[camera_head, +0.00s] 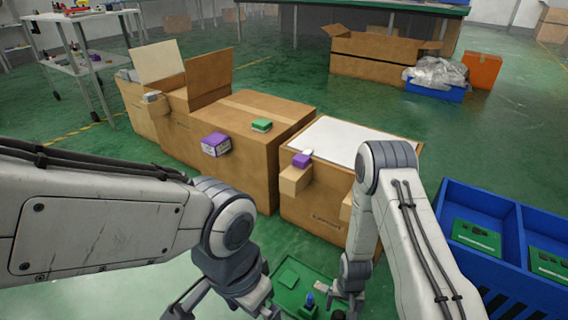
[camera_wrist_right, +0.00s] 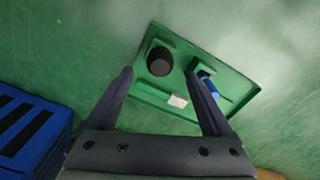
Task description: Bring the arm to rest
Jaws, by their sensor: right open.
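A green panel fixture (camera_head: 290,272) lies on the floor at the bottom middle of the head view. In the right wrist view, the green panel (camera_wrist_right: 222,72) carries a black round part (camera_wrist_right: 160,62), a blue lever (camera_wrist_right: 208,84) and a small white label (camera_wrist_right: 178,101). My right gripper (camera_head: 345,305) is at the panel's right side in the head view. In the right wrist view, my right gripper (camera_wrist_right: 160,85) is open, with nothing between its fingers. My left gripper (camera_head: 225,305) is at the bottom edge, left of the panel, partly cut off; its jaw state is unclear.
A blue crate (camera_head: 480,205) with green boards is at the right. A metal cart (camera_head: 75,60) is at the far left. Green floor (camera_head: 290,70) is open beyond the boxes.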

